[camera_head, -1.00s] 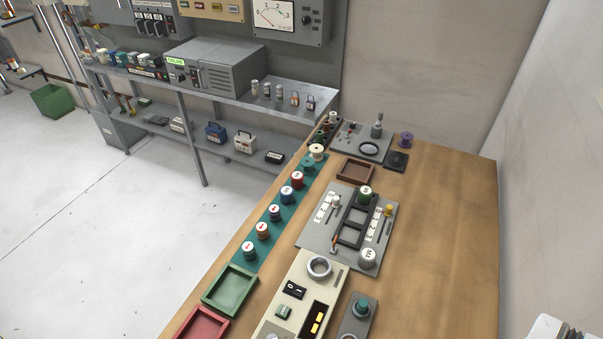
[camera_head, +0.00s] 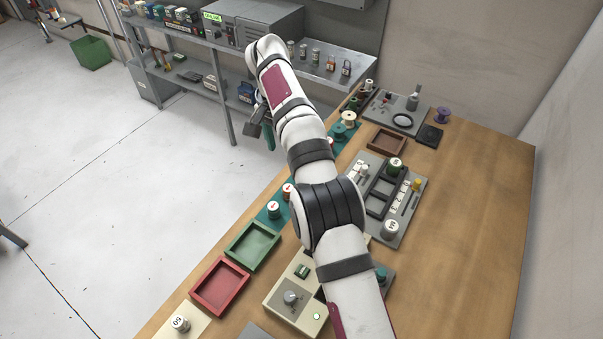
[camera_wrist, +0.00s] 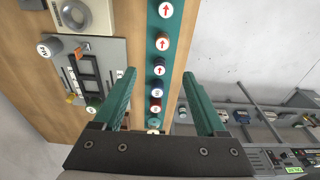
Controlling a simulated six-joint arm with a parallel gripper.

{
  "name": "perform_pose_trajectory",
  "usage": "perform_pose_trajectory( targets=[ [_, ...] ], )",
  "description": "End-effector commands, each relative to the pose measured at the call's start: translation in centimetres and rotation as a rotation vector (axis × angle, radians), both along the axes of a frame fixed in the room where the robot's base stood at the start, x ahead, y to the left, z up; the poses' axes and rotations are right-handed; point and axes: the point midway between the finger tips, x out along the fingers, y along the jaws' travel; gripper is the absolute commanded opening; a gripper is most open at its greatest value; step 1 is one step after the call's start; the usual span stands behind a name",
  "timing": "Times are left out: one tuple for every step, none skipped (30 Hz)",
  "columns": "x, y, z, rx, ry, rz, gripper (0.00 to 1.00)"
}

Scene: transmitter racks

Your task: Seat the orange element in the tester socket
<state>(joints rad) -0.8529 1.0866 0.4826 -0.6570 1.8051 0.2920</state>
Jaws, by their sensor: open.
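My gripper (camera_head: 265,135) hangs near the left edge of the bench in the head view. It is open and empty, with two teal fingers apart in the wrist view (camera_wrist: 158,78). A row of arrow-topped elements stands on a teal strip and appears between the fingers. An orange-brown element (camera_wrist: 162,42) is second from the top, with a similar reddish-brown one (camera_wrist: 159,70) below it. In the head view an orange-brown element (camera_head: 287,190) shows partly beside my arm. The cream tester (camera_head: 300,308) is partly behind my arm. Its ring-shaped socket (camera_wrist: 73,14) shows in the wrist view.
A green tray (camera_head: 252,246) and a red tray (camera_head: 220,287) lie on the near left of the bench. A grey panel (camera_head: 412,214) with posts and dark frames is right of the strip. A metal shelf (camera_head: 340,75) stands beyond. The bench's right side is clear.

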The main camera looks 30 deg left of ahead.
Motion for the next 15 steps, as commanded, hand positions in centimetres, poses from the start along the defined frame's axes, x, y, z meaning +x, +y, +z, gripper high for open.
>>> perform_pose_trajectory(
  targets=[
    [0.0, 0.1, -0.9, -0.003, 0.002, 0.003, 0.74],
    [0.1, 0.1, -1.6, -0.003, 0.002, 0.003, 0.74],
    [0.1, 0.0, -2.8, -0.003, 0.004, 0.002, 0.74],
    [0.3, 0.0, -3.7, -0.004, 0.003, 0.001, 0.74],
    [0.4, 0.0, -4.6, -0.004, 0.004, 0.001, 0.74],
    [0.6, 0.0, -5.8, -0.003, 0.002, 0.002, 0.74],
    [0.7, 0.0, -6.6, -0.002, 0.003, 0.002, 0.74],
    [0.8, 0.0, -7.4, -0.002, 0.003, 0.0, 0.74],
    [0.9, 0.0, -8.2, -0.001, 0.002, 0.001, 0.74],
    [1.0, 0.1, -8.8, -0.001, 0.001, 0.002, 0.74],
    [1.0, 0.1, -9.3, -0.001, 0.002, 0.001, 0.74],
    [1.1, 0.1, -9.7, 0.001, 0.001, 0.001, 0.74],
    [1.1, 0.1, -10.0, 0.001, 0.001, 0.0, 0.74],
    [1.1, 0.1, -10.4, 0.001, 0.001, 0.0, 0.74],
    [1.0, 0.1, -11.1, 0.0, 0.002, 0.001, 0.74]
  ],
)
